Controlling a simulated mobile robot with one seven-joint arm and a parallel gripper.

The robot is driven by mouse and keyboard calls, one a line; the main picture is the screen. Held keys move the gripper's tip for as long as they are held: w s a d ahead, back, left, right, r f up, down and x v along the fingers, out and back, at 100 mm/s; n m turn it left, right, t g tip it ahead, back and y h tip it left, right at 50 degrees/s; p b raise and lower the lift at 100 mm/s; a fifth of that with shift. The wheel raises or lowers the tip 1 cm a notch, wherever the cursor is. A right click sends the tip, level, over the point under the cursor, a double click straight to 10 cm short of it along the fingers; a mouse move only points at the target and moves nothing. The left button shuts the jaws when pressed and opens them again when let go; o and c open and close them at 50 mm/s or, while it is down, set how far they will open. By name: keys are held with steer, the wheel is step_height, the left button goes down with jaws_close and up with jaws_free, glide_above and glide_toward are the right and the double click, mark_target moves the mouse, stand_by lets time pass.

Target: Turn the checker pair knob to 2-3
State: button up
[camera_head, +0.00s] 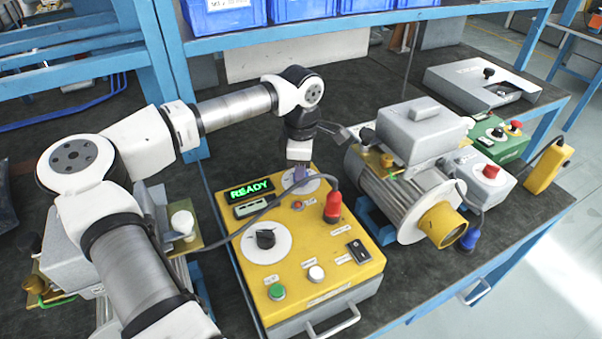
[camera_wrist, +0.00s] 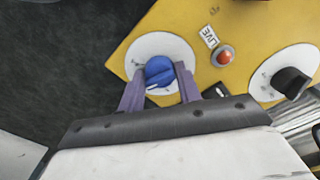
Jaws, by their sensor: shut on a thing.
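The yellow checker box (camera_head: 335,290) stands on the dark bench, with a green display (camera_head: 250,189) reading READY. A blue knob (camera_wrist: 159,72) on a white dial (camera_wrist: 148,46) shows in the wrist view. My gripper (camera_wrist: 160,84) is shut on this blue knob, one purple finger on each side. In the head view my gripper (camera_head: 299,172) points down at the far end of the box and hides most of the knob. A second knob, black, sits on a larger white dial (camera_head: 280,236); it also shows in the wrist view (camera_wrist: 291,83). The dial marks are too small to read.
A red plug (camera_head: 333,207) with a grey cable stands in the box. Green (camera_head: 277,291) and white (camera_head: 316,273) buttons and a black switch (camera_head: 358,251) are nearby. A grey blower motor (camera_head: 400,190) stands close on the right. A small red LIVE lamp (camera_wrist: 223,56) is beside the dial.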

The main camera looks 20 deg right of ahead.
steer(key=shift+m, duration=0.4)
steer(key=o, duration=1)
steer(key=shift+c, duration=0.2)
steer(key=shift+r, duration=0.1)
step_height(320, 180, up, 14)
steer(key=b, duration=0.2)
